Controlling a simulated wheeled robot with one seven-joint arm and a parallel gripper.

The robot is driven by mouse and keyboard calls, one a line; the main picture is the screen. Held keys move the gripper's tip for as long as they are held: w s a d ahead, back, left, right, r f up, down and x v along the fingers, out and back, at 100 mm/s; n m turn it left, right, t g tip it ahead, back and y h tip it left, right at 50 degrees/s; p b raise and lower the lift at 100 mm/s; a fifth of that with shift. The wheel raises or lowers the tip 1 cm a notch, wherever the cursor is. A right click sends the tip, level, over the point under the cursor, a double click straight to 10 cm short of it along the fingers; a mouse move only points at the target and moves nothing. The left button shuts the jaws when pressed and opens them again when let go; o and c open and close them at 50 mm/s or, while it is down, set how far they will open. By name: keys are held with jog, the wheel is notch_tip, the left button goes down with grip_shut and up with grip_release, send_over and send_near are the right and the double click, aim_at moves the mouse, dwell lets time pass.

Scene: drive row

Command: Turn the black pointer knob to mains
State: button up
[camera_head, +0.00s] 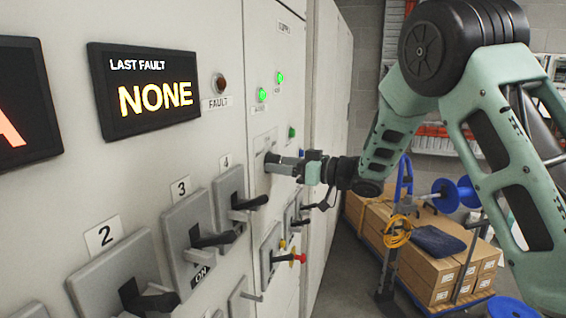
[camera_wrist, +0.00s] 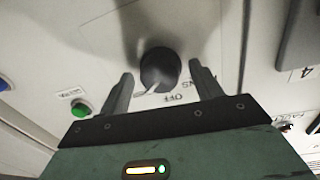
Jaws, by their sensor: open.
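The black pointer knob (camera_wrist: 160,69) is on the pale panel in the wrist view, with a light pointer line on it. Partly hidden lettering beside it includes "OFF"; the "MAINS" wording cannot be read in full. My gripper (camera_wrist: 160,85) is open, with one finger on each side of the knob and a visible gap at both sides. In the head view my gripper (camera_head: 276,164) reaches the panel at the knob, which it mostly hides. Which position the pointer marks I cannot tell.
A green button (camera_wrist: 81,109) and a blue button (camera_wrist: 4,84) are near the knob. Numbered lever switches, such as lever 4 (camera_head: 232,200), stand out at lower left. A red and yellow handle (camera_head: 290,258) is below. A cart of cardboard boxes (camera_head: 430,272) stands at right.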

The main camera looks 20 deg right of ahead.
jog(key=c, duration=1)
jog(key=shift+o, duration=0.2)
jog(key=shift+f+n+b, duration=0.15)
jog(key=shift+n+b, duration=0.15)
jog(key=shift+b, duration=0.4)
jog(key=n+b, duration=1)
jog(key=b, duration=0.4)
jog(key=n+y+b, duration=0.1)
jog(key=n+b, duration=0.9)
jog(key=b, duration=0.3)
jog(key=shift+w+d+g+y+b, duration=0.1)
jog(key=shift+w+g+y+b, duration=0.05)
jog(key=shift+g+y+b, duration=0.2)
jog(key=shift+n, duration=0.3)
